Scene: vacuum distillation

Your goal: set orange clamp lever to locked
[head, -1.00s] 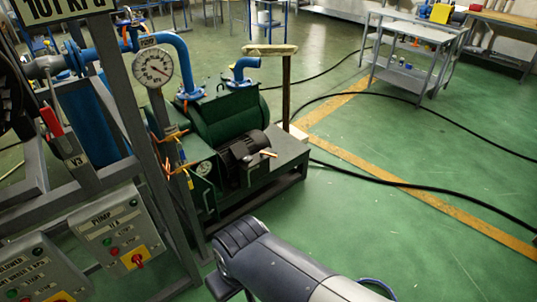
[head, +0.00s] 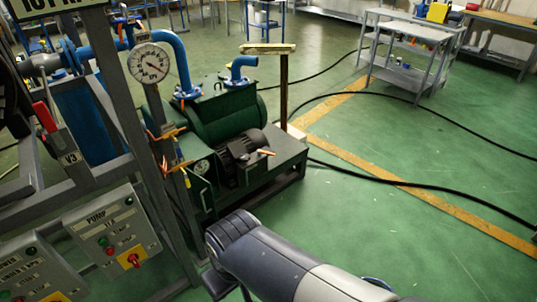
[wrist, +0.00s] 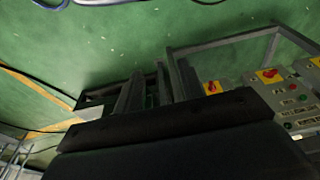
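Several orange parts show in the head view. An orange clamp-like piece (head: 173,133) sits on the piping just below the round pressure gauge (head: 149,63). A small orange-tipped handle (head: 266,152) sticks out by the dark motor on the green pump. They are small, and I cannot tell which is the clamp lever or its setting. My arm enters from the bottom of the head view, in front of the pump and apart from it. The dark end of my gripper (wrist: 165,120) fills the lower middle of the wrist view; I cannot make out its fingertips or anything held.
The green pump (head: 235,112) stands behind a grey frame (head: 128,105) at left. The frame carries a red-handled valve (head: 44,117) marked V3 and a PUMP control box (head: 113,231). Black hoses (head: 400,183) cross the floor. Open green floor lies at right.

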